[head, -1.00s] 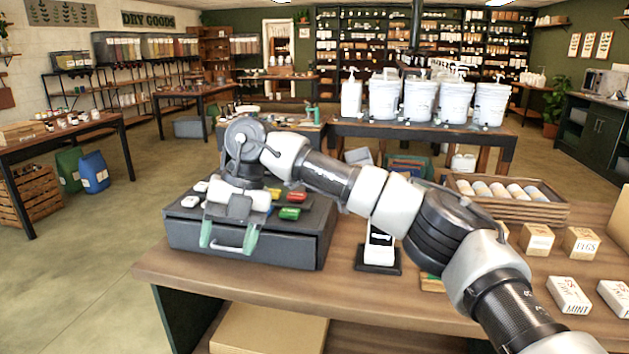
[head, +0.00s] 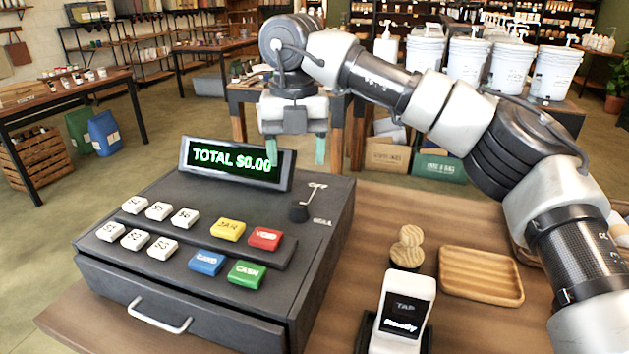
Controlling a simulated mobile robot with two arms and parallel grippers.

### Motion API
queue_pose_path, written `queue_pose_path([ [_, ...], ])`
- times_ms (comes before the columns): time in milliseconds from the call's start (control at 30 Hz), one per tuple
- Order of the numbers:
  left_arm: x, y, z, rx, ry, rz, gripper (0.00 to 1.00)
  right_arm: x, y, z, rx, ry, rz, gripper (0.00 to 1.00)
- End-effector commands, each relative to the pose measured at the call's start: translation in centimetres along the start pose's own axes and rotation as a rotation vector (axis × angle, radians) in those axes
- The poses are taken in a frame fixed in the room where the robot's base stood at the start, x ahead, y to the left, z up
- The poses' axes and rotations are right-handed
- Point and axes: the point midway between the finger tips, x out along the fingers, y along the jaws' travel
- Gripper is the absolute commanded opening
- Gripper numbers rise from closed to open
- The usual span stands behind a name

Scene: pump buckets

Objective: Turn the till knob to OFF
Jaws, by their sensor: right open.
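The till (head: 230,318) is a dark grey register with a closed drawer at the lower left of the head view. My right gripper (head: 296,150) is open and empty, with green fingertips pointing down. It shows above the knob in the picture, apart from it, and overlaps the display's upper right edge. My left gripper is not in view.
The display (head: 232,160) reads TOTAL $0.00. White, yellow, red, blue and green keys cover the till's top. A card reader (head: 398,315), a wooden stamp (head: 407,248) and a wooden tray (head: 480,275) stand to the right. White pump buckets (head: 418,62) stand behind.

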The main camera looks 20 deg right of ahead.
Motion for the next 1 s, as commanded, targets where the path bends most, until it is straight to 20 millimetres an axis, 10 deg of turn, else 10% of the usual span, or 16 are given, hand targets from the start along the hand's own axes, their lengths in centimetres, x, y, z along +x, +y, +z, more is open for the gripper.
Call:
queue_pose_path([
  [300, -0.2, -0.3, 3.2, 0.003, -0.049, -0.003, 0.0, 2.5, -0.1, 0.0, 0.0, 0.003, -0.003, 0.64],
  [700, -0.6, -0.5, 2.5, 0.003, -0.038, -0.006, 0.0, 9.4, 0.0, 0.0, 0.001, 0.001, -0.001, 0.64],
  [1000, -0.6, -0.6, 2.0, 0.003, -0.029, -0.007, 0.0, 10.9, 0.0, 0.0, 0.0, 0.0, 0.001, 0.64],
])
